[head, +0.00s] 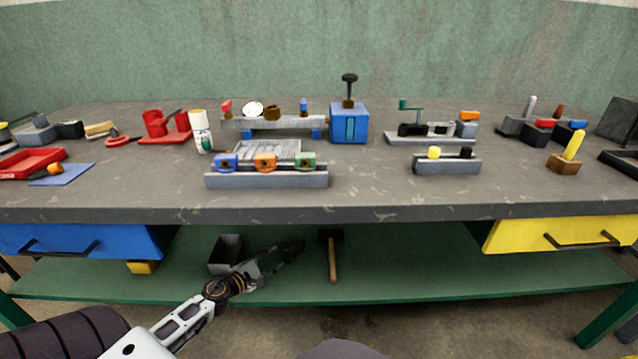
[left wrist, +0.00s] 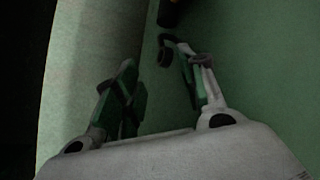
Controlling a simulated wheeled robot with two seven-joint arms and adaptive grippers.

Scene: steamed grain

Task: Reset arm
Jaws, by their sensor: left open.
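My left gripper (head: 284,254) reaches in from the lower left in the head view, in front of the workbench and at the height of its lower green shelf. In the left wrist view its two fingers (left wrist: 155,82) stand apart with nothing between them, over a green surface. A dark object (left wrist: 172,12) shows at the top edge of that view; I cannot tell what it is. My right gripper is not in either view.
The bench top (head: 370,200) holds several tools and fixtures. On the green shelf (head: 420,270) are an open grey box (head: 224,250) and a hammer (head: 332,258), both close to my left gripper. Blue (head: 75,240) and yellow (head: 560,234) drawers hang under the bench.

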